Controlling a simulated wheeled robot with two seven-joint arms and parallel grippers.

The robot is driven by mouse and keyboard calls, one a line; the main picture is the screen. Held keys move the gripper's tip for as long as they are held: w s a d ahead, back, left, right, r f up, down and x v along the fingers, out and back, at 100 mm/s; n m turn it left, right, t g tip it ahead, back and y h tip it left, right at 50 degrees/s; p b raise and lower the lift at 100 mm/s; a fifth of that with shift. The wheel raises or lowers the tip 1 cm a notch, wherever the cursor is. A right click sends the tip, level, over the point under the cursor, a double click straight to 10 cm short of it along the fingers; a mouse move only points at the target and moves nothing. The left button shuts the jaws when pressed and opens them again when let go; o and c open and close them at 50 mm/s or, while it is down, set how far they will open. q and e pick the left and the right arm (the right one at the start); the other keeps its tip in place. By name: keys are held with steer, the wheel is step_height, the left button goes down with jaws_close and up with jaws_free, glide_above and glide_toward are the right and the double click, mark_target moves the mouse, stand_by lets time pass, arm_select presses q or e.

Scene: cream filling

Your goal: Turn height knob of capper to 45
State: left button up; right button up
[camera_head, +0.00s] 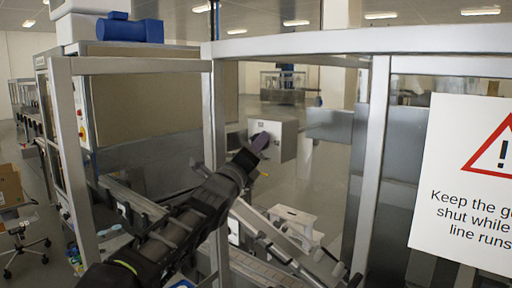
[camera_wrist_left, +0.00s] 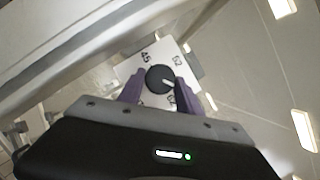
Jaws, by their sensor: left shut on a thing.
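The capper's grey control box (camera_head: 288,141) stands in the middle of the head view, behind the guard frame. My left gripper (camera_head: 260,142), with purple fingers, reaches its left face; the knob is hidden there. In the left wrist view, the round black height knob (camera_wrist_left: 160,78) sits on a white dial plate (camera_wrist_left: 134,67) between the fingers of my left gripper (camera_wrist_left: 160,92), which are shut on it. The knob's white pointer points right and slightly down. My right gripper is out of view.
Metal guard posts (camera_head: 371,150) and a top rail (camera_head: 350,41) frame the opening around my left arm. A warning sign (camera_head: 465,180) hangs at the right. A conveyor (camera_head: 262,268) runs below. A white step stool (camera_head: 292,218) stands on the floor behind.

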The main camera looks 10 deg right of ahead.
arm_select(q)
steer(key=shift+c, duration=0.6)
steer(key=shift+s+r+n+g+y, duration=0.15)
steer(key=shift+n+y, duration=0.35)
steer(key=shift+n, duration=0.75)
steer(key=shift+w+n+g+y, duration=0.15)
steer(key=shift+n+y, duration=0.35)
steer(key=shift+n, duration=0.8)
steer(key=shift+s+r+n+g+y, duration=0.15)
steer(key=shift+n+y, duration=0.35)
steer(key=shift+n, duration=0.75)
steer(key=shift+f, duration=0.1)
